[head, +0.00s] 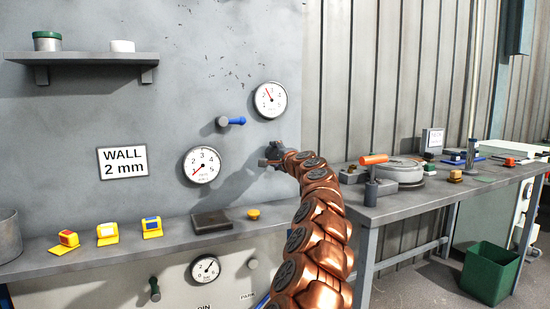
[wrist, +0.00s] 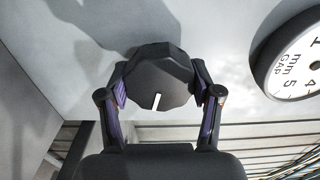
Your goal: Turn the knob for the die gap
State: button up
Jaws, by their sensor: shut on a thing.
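The dark faceted knob (wrist: 150,78) with a white mark sits between my gripper's fingers (wrist: 162,97) in the wrist view. The fingers touch it from both sides, and the mark points toward the bottom of that view. In the head view my gripper (head: 270,160) is at the grey wall panel, small and partly hidden by my arm, and the knob is not clear there. The gap gauge (wrist: 296,62) is cut off at the right of the wrist view, its needle out of sight. In the head view a gauge (head: 270,99) above my gripper has a red needle pointing up-left.
Another gauge (head: 201,165) and a blue-handled lever (head: 232,121) are on the panel left of my gripper. A ledge (head: 180,238) below holds yellow blocks and a dark slab. A cluttered workbench (head: 400,204) stands right of my arm.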

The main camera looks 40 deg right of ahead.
dwell(0.3)
jog(key=o, duration=1.1)
jog(key=shift+o, duration=0.2)
jog(key=shift+s, duration=0.15)
